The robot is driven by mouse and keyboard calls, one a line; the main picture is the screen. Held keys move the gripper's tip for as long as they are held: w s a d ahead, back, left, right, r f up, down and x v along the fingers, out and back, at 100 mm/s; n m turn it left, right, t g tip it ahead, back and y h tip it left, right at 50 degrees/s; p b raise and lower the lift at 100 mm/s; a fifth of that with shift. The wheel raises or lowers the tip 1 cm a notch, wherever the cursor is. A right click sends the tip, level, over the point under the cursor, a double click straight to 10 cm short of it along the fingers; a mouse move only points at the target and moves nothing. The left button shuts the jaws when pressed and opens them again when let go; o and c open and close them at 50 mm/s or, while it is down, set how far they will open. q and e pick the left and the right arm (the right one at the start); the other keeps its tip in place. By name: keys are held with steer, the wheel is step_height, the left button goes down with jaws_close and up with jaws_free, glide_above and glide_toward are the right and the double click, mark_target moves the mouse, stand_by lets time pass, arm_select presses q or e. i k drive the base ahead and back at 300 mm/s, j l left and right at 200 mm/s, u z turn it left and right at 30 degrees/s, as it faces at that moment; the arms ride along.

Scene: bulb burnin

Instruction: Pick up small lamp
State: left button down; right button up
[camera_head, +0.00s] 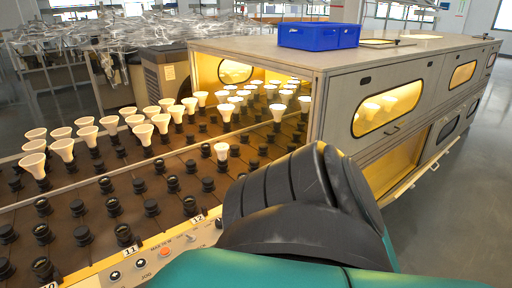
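A small white lamp (221,151) stands upright in a black socket on the brown conveyor (108,186), apart from the larger lamps and near the front edge. A black and teal link of my own arm fills the lower middle right and hides part of the conveyor's front edge. Neither of my grippers shows, so their state and distance from the small lamp are hidden.
Many empty black sockets (124,233) cover the near conveyor. A control strip with buttons (165,252) runs along its front edge. A grey enclosure (335,122) with lit windows covers the right part, with a blue bin (318,37) on top. Open floor (465,190) lies at right.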

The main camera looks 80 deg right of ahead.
mark_target(222, 149)
steer(key=z, duration=2.3)
steer(key=u, duration=2.85)
steer(key=z, duration=2.7)
